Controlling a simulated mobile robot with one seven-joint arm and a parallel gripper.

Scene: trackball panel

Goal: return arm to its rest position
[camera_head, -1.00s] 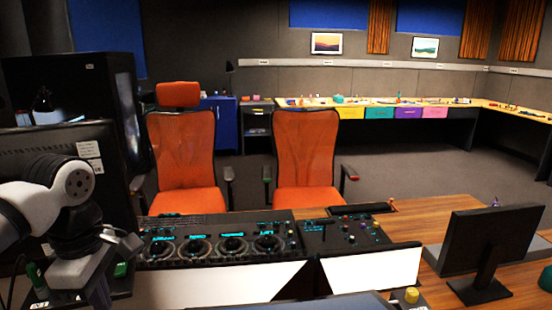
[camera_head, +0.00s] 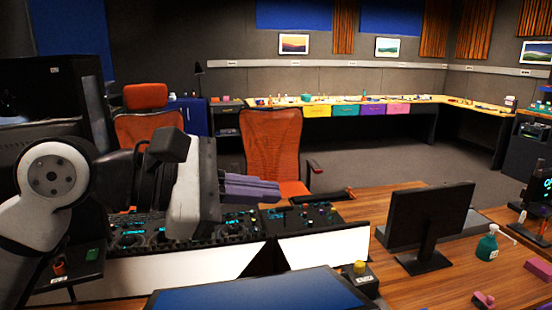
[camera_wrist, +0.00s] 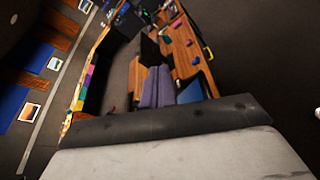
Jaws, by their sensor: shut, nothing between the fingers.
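My gripper (camera_head: 250,188) is raised in front of the trackball panel (camera_head: 150,238) in the head view, its purple fingers pointing right. The fingers are together with nothing between them. They also show in the wrist view (camera_wrist: 157,88), pointing away from the camera. My white and black arm rises on the left of the head view and hides part of the panel and the left orange chair. The right part of the panel (camera_head: 300,218), with its small coloured buttons, is uncovered.
Two orange chairs, left (camera_head: 146,96) and right (camera_head: 272,145), stand behind the panel. A black monitor (camera_head: 430,215) and a green spray bottle (camera_head: 487,245) stand on the wooden desk to the right. A blue screen (camera_head: 255,293) is at the front. The floor behind is open.

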